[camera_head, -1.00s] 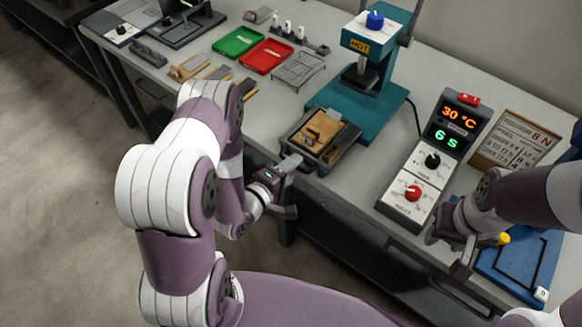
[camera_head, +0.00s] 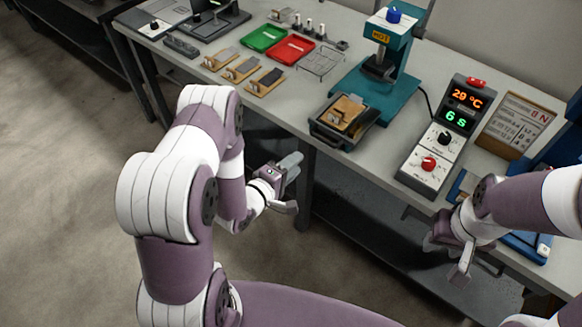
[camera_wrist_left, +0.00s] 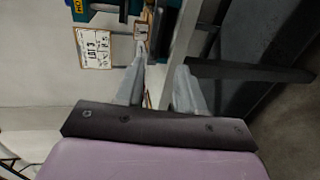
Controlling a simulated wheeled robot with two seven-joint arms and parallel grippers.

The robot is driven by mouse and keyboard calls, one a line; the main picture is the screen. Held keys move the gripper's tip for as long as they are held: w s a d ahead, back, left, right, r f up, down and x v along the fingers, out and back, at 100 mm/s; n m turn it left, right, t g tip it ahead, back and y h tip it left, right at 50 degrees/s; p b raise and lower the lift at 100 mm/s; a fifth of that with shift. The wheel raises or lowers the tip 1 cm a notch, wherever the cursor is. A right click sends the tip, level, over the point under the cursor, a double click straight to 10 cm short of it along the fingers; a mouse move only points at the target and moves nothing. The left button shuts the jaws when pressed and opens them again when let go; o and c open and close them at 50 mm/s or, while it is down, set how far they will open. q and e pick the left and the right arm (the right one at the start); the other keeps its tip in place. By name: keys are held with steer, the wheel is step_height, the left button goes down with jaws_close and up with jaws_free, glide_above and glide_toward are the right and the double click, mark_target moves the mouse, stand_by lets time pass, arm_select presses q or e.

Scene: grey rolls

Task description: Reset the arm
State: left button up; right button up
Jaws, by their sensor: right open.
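My left gripper (camera_head: 290,185) hangs in front of the bench edge, clear of the bench top. Its two grey fingers stand apart with nothing between them; they also show in the left wrist view (camera_wrist_left: 160,88). My right gripper (camera_head: 455,262) is at the lower right, in front of the bench and close to its edge. It is open, and I see nothing held in it. Both arms are bent, with the left upper links filling the left middle of the head view.
The bench (camera_head: 345,178) carries a dark tray with a tan block (camera_head: 345,114), a teal press (camera_head: 385,90), a control box (camera_head: 440,140), a green tray (camera_head: 264,38) and a red tray (camera_head: 290,49). Open floor (camera_head: 70,200) lies at the left.

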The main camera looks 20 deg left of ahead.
arm_select(q)
steer(key=s+a+f+m+g+y, duration=0.5)
steer(key=s+f+m+g, duration=0.25)
steer(key=m+g, duration=0.2)
steer(key=s+d+r+m+g, duration=0.1)
steer(key=s+r, duration=0.3)
steer(key=r, duration=0.5)
steer(key=s+d+r+m+g, duration=0.1)
steer(key=s+r+m+g, duration=0.1)
steer(key=r, duration=0.8)
steer(key=shift+s+d+r+m+g+y+p, duration=0.15)
steer(key=shift+s+d+m+g+y+p, duration=0.2)
steer(key=shift+s+m, duration=0.6)
